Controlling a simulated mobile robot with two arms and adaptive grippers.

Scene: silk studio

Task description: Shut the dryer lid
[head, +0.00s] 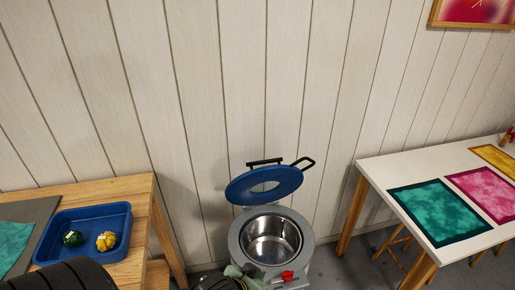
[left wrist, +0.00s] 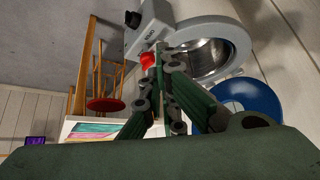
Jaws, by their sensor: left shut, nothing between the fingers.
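The dryer (head: 285,246) is a grey round drum machine with an open steel tub, a red knob on its front and a dark handle by its lid. Its blue lid (head: 264,185) stands raised and tilted behind the tub, with a hole in its middle. The lid also shows in the left wrist view (left wrist: 250,100), behind the fingers. My left gripper (head: 250,277) is at the front left of the dryer, low in the head view. In the left wrist view its green fingers (left wrist: 163,75) are closed together and hold nothing, close to the red knob. My right gripper is out of view.
A wooden table (head: 138,218) on the left bears a blue tray (head: 123,222) with small bundles. A white table (head: 378,167) on the right bears dyed cloths. Between the tables, bare floor (head: 345,255) shows right of the dryer. A panelled wall (head: 190,90) stands behind.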

